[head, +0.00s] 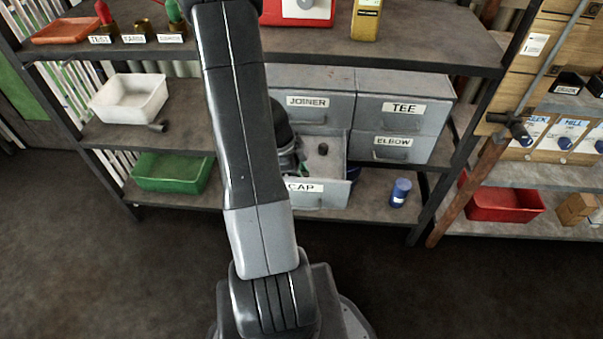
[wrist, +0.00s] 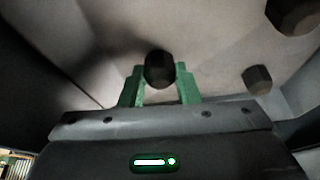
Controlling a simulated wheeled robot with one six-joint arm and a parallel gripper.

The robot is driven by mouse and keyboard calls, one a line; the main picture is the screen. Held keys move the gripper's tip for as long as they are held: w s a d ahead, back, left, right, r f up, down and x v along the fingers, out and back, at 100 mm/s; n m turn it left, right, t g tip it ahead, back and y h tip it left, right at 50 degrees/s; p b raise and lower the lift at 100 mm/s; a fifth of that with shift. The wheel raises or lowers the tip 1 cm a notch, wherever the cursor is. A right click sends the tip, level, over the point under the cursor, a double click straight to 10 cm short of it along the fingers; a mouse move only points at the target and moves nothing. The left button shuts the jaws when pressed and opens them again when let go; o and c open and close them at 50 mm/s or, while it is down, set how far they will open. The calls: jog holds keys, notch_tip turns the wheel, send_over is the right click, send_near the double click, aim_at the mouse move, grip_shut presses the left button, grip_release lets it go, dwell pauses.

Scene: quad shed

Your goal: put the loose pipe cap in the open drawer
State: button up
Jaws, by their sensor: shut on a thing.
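The open drawer (head: 334,170), labelled CAP, is pulled out at the lower left of the grey cabinet. My gripper (wrist: 160,78) has green fingers and is shut on a dark pipe cap (wrist: 159,68). The wrist view shows the drawer's pale inside (wrist: 215,45) around and beyond the held cap. Whether the held cap touches the drawer floor cannot be told. Two other dark caps (wrist: 257,80) show to the right in the wrist view. One dark cap (head: 323,149) shows inside the drawer in the head view. My arm hides the drawer's left side there.
Shut drawers labelled JOINER (head: 312,108), TEE (head: 404,110) and ELBOW (head: 400,150) adjoin the open one. A blue cylinder (head: 400,192) stands to its right on the lower shelf.

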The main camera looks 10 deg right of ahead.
jog(key=shift+f, duration=0.15)
jog(key=o, duration=0.9)
jog(key=shift+o, duration=0.2)
jog(key=shift+r, duration=0.25)
jog(key=p+v, duration=0.2)
jog(key=v, duration=0.9)
jog(key=shift+a+r, duration=0.2)
jog(key=shift+r, duration=0.15)
jog(key=shift+w, duration=0.1)
